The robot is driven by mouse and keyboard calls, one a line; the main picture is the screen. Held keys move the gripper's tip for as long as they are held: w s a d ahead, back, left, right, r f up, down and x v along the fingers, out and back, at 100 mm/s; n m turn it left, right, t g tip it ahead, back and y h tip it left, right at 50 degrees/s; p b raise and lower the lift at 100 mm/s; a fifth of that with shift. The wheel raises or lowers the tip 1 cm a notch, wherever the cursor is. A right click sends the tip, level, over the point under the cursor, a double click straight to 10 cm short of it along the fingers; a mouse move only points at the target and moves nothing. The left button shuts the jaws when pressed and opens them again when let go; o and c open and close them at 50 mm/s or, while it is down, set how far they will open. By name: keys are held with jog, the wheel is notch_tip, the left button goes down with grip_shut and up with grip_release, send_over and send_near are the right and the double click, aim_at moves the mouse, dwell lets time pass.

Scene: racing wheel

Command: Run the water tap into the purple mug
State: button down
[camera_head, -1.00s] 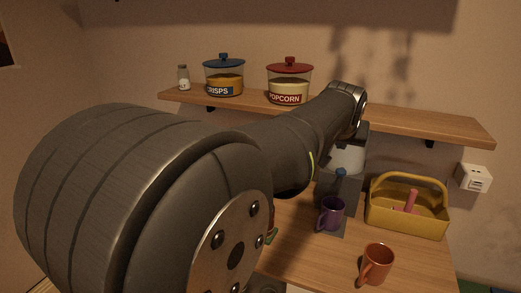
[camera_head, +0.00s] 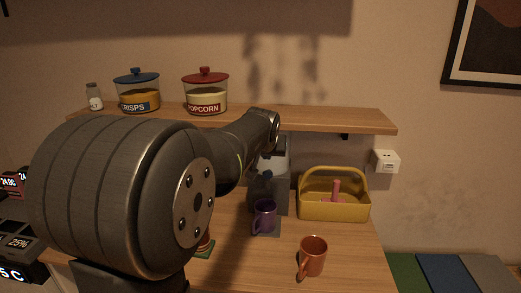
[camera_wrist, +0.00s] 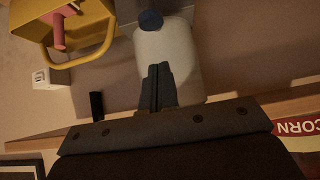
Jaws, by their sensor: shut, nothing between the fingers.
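The purple mug (camera_head: 265,216) stands upright on the base of the grey water dispenser (camera_head: 281,188), in the head view. The dispenser's upper part is pale, and my arm partly covers it. In the wrist view a pale rounded body (camera_wrist: 170,50) with a round dark blue part (camera_wrist: 150,20) lies beyond my fingers. My gripper (camera_wrist: 160,68) is shut and empty, its tips pointing at the pale body. I cannot tell whether they touch it. Whether water runs cannot be seen.
An orange mug (camera_head: 313,257) stands at the counter's front right. A yellow basket (camera_head: 345,207) is right of the dispenser. A wooden shelf (camera_head: 340,120) above holds a crisps jar (camera_head: 138,95), a popcorn jar (camera_head: 206,97) and a small shaker (camera_head: 94,97). A wall socket (camera_head: 385,161) is at right.

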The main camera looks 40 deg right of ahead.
jog(key=f, duration=0.3)
jog(key=w+d+f, duration=0.1)
jog(key=f, duration=0.1)
jog(key=shift+f, duration=0.15)
jog(key=shift+s+a+f, duration=0.1)
jog(key=shift+a+f, duration=0.05)
jog(key=shift+f, duration=1.3)
dwell(3.5)
notch_tip(320, 180, up, 12)
jog(key=f, duration=0.1)
send_over(266, 176)
jog(key=s+a, duration=0.4)
jog(key=s, duration=0.1)
jog(key=shift+s+a+r, duration=0.1)
jog(key=shift+a+r, duration=0.4)
jog(key=shift+r, duration=0.1)
